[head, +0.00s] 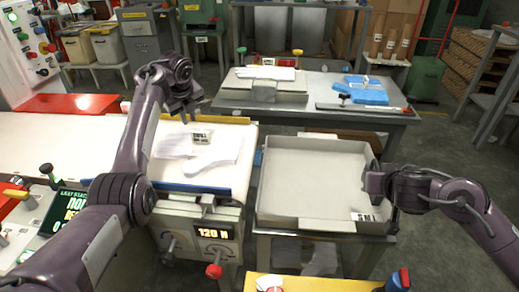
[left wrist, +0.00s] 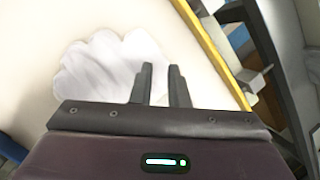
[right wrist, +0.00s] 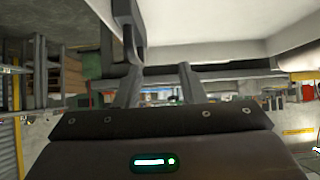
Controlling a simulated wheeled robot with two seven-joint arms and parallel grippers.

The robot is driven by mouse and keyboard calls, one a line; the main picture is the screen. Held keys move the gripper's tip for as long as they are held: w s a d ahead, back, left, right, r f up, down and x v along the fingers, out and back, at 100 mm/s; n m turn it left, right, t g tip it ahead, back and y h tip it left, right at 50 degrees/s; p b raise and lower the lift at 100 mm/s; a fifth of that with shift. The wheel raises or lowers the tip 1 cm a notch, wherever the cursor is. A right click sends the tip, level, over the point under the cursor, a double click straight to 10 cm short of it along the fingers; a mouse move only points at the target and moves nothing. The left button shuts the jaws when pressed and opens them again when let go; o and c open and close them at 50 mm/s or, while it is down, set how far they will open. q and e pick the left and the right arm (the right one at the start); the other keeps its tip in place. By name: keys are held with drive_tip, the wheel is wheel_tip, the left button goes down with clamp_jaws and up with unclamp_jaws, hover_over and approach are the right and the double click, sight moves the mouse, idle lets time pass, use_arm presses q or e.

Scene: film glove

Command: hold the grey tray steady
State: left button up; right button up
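The grey tray (head: 315,170) is a shallow, empty, square box, level on a stand right of the work table. My right gripper (head: 377,187) is at the tray's right wall. In the right wrist view, the tray's pale side (right wrist: 220,25) fills the top, and a dark bracket-like part (right wrist: 131,25) overlaps the left fingertip. That gripper's fingers (right wrist: 158,78) stand apart with a gap between them; contact with the tray is unclear. My left gripper (head: 187,117) is above the work table. Its fingers (left wrist: 161,75) are apart and empty, near a white glove (left wrist: 105,65).
A grey bench (head: 315,103) with blue items (head: 366,90) stands behind. A yellow surface (head: 320,284) lies in front.

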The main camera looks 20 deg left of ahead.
use_arm(q)
drive_tip(key=d+m, duration=0.1)
drive_tip(key=d, duration=0.4)
drive_tip(key=w+d+r+m+h, duration=0.1)
drive_tip(key=d, duration=0.4)
drive_tip(key=d+m+h, duration=0.1)
drive_tip(key=d, duration=0.5)
drive_tip(key=shift+w+d+r+m+g, duration=0.1)
drive_tip(key=shift+w+r+m+g, duration=0.2)
drive_tip(key=shift+m, duration=0.1)
drive_tip(key=shift+m+g, duration=0.3)
drive_tip(key=shift+m, duration=0.4)
drive_tip(key=d, duration=0.2)
drive_tip(key=s+d, duration=0.1)
drive_tip(key=shift+d+f, duration=0.4)
drive_tip(key=s+d+f+m, duration=0.1)
drive_tip(key=f, duration=0.1)
drive_tip(key=s+d+f+m+g, duration=0.1)
drive_tip(key=s+d+f, duration=0.1)
drive_tip(key=s+d+f+m+g, duration=0.1)
drive_tip(key=m, duration=0.1)
drive_tip(key=shift+s+d+f, duration=0.15)
drive_tip(key=shift+d+f, duration=0.1)
drive_tip(key=shift+f, duration=0.15)
drive_tip(key=shift+s+f, duration=0.1)
drive_tip(key=shift+f, duration=3.85)
clamp_jaws()
use_arm(e)
drive_tip(key=shift+o, duration=0.2)
